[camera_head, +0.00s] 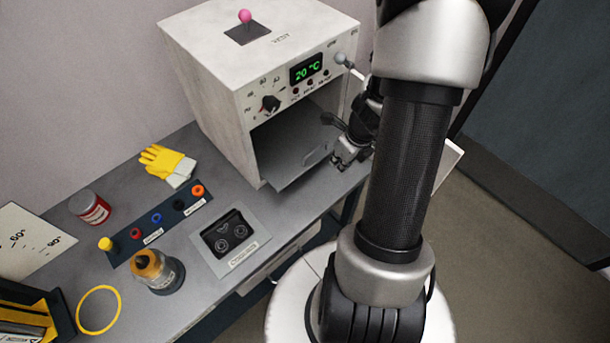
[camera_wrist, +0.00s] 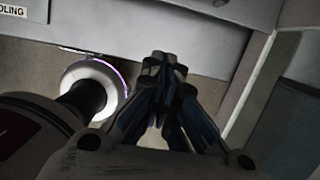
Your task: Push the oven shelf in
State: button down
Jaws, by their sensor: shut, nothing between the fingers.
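The white oven (camera_head: 205,110) stands on the bench with its front open. The grey oven shelf (camera_head: 285,160) slopes out of the opening and sticks out past the front, with a small slot near its front edge. My gripper (camera_head: 338,166) is shut and empty, just right of the shelf's front edge. I cannot tell whether it touches the shelf. In the wrist view the closed fingers (camera_wrist: 163,62) show at centre, and the shelf cannot be made out. The oven door (camera_head: 449,165) appears swung open at right, mostly hidden behind my arm.
The oven display (camera_head: 306,68) reads 20 °C. A yellow glove (camera_head: 167,164), a socket strip (camera_head: 160,222), a dark square panel (camera_head: 229,235), a bottle (camera_head: 157,271) and a red jar (camera_head: 91,207) are on the bench at left. Open floor (camera_head: 520,260) lies at right.

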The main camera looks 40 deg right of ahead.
jog(key=b+x, duration=0.3)
jog(key=x, duration=0.2)
jog(key=b+x, duration=0.4)
jog(key=x, duration=0.1)
jog(key=shift+d+f, duration=0.25)
jog(key=shift+f, duration=0.05)
jog(key=w, duration=0.1)
jog(key=w+r+p, duration=0.1)
jog(key=shift+w+a+p, duration=0.1)
jog(key=shift+w+p, duration=0.2)
jog(key=shift+w, duration=0.7)
